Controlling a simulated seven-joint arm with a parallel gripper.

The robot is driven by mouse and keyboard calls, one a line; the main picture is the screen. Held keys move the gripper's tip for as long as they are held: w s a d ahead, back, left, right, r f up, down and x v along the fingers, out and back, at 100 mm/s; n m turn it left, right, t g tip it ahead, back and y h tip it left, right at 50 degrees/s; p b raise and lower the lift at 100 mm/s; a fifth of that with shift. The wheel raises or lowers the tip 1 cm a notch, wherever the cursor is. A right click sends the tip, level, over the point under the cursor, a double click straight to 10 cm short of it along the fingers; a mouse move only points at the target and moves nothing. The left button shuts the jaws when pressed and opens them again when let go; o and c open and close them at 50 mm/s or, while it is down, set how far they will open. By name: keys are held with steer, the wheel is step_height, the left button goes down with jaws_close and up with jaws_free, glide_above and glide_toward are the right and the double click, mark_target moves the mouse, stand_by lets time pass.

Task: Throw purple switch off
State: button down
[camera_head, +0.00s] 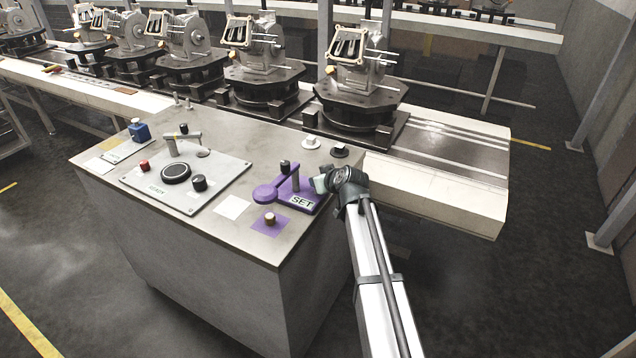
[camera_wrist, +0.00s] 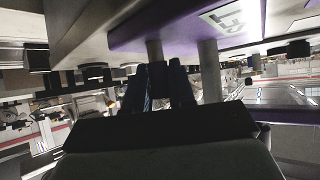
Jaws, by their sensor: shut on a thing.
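The purple switch (camera_head: 300,200) is a purple plate with a "SET" label, a grey upright handle and a black knob, on the right end of the grey console. The wrist view is upside down and shows its purple underside-up plate (camera_wrist: 185,25) with two grey posts. My gripper (camera_head: 318,184) is low at the right side of the switch. In the wrist view its dark fingers (camera_wrist: 160,85) are closed at the end of one post, on what looks like the switch's handle. The exact contact is dark and partly hidden.
A grey panel (camera_head: 215,172) with knobs and a lever is left on the console (camera_head: 190,235). A small knob on a purple square (camera_head: 270,222) sits in front of the switch. Black and white knobs (camera_head: 340,149) stand behind it. The conveyor (camera_head: 440,195) with machine fixtures runs behind.

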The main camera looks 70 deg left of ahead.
steer(key=shift+w+a+m+g+h, duration=0.35)
steer(key=shift+m+g+h, duration=0.2)
steer(key=shift+h, duration=0.25)
steer(key=shift+f, duration=0.1)
steer(key=c, duration=1)
jaws_free()
steer(key=v, duration=1.3)
steer(key=shift+w+d+r, duration=0.15)
steer(key=shift+d+r, duration=0.05)
steer(key=shift+r, duration=0.15)
steer(key=shift+m, duration=0.25)
